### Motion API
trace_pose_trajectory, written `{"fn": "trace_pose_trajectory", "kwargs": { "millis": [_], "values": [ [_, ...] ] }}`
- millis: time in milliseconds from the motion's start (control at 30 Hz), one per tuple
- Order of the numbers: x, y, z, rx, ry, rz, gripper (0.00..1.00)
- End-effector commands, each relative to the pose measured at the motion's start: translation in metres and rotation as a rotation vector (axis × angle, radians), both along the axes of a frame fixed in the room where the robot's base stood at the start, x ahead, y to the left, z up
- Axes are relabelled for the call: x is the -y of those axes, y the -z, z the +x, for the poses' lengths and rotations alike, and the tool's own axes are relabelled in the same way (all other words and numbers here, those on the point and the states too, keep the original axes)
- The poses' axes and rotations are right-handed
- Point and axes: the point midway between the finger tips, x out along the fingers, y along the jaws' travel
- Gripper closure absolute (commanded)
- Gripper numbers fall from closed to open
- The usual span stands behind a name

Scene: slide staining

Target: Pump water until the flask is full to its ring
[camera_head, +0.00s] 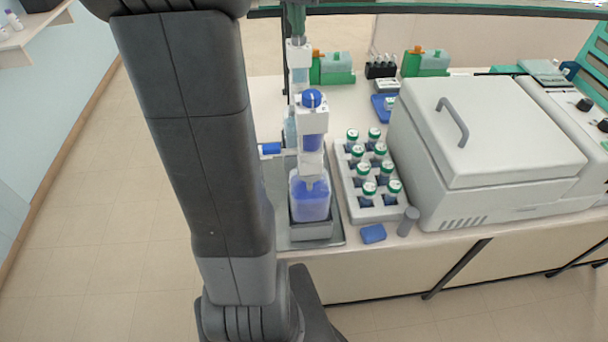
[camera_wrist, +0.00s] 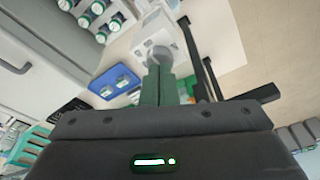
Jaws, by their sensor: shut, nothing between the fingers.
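In the head view, a clear flask (camera_head: 310,200) with bluish liquid stands upright in a grey holder at the front of a metal tray; its ring cannot be made out. A white dispenser with a blue round knob (camera_head: 312,98) rises directly above or behind it. A second white dispenser head (camera_head: 299,53) stands behind. My gripper (camera_head: 297,20) points down over that rear head, its green fingers shut and empty. In the wrist view the shut green fingers (camera_wrist: 158,72) reach a grey round part on a white block (camera_wrist: 150,38); I cannot tell whether they touch.
A white rack (camera_head: 345,185) of green-capped bottles stands right of the flask, with a large white lidded box (camera_head: 480,140) beyond. A blue block (camera_head: 373,234) and a grey cylinder (camera_head: 408,221) sit near the front edge. Green-based containers (camera_head: 333,68) stand behind.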

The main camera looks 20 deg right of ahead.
Motion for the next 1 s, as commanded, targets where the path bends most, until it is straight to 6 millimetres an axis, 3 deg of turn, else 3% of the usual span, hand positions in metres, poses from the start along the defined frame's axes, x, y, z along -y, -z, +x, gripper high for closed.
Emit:
{"fn": "trace_pose_trajectory", "kwargs": {
  "millis": [1000],
  "values": [
    [0.0, 0.036, 0.0, -0.006, 0.0, 0.003, 1.0]
  ]
}}
